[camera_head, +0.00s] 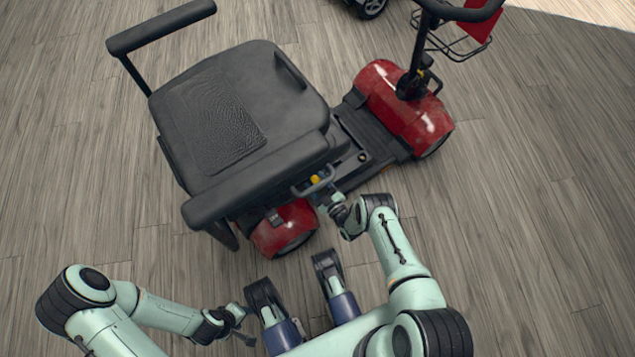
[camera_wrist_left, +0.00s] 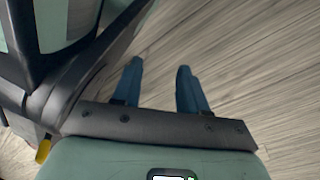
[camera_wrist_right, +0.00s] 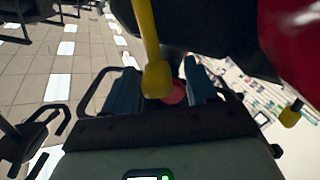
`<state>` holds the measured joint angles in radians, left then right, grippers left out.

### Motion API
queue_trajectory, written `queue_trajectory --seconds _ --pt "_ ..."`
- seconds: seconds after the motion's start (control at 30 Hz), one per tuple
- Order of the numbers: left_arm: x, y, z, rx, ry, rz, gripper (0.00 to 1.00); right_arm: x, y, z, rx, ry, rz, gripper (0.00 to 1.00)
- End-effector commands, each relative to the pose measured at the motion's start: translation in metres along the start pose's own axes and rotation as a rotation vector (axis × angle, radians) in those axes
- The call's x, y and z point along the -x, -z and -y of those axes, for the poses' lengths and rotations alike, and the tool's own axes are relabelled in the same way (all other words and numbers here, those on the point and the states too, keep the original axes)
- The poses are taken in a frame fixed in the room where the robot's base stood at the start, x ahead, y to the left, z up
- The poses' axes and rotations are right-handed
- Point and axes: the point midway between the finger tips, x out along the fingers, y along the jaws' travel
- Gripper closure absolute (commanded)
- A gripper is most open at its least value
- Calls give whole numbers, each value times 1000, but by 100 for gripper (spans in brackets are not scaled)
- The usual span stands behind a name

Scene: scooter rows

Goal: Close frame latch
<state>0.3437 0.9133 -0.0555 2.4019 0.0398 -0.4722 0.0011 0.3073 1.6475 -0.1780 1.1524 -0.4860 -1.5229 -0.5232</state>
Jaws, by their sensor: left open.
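The red scooter (camera_head: 408,112) stands on the floor with its black seat (camera_head: 215,120) above the rear wheels. A yellow knob (camera_head: 315,179) and a grey loop handle (camera_head: 303,190) show under the seat's edge; I cannot tell which part is the frame latch. My right gripper (camera_head: 328,198) is beside them. In the right wrist view, its fingers are apart, with a yellow-tipped lever (camera_wrist_right: 157,80) in front of them and a red round part (camera_wrist_right: 175,94) between them. Contact is unclear. My left gripper (camera_head: 238,316) is low at the left; its fingers (camera_wrist_left: 157,85) are open and empty over floor.
The scooter's tiller (camera_head: 424,50) and basket (camera_head: 455,42) rise at top right. An armrest (camera_head: 160,28) sticks out at top left. A wheel of another vehicle (camera_head: 370,8) shows at the top edge. The wood floor (camera_head: 540,190) is clear at right.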

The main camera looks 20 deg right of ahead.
Motion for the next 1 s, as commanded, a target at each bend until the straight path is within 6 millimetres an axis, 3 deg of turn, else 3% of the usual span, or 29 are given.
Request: queue_trajectory --seconds 0.23,0.37,0.8,1.0 --pt "1 0 0 -1 -1 -2 57 1 1 -1 0 -2 -2 43" --pt "7 7 -6 -8 -11 -26 57 14 1 -2 -1 -2 0 43" --pt "51 49 -46 -52 -86 -193 57 107 2 -1 0 -1 2 43" --pt "59 58 -54 -60 -101 -226 57 129 1 -1 0 -1 -1 43"
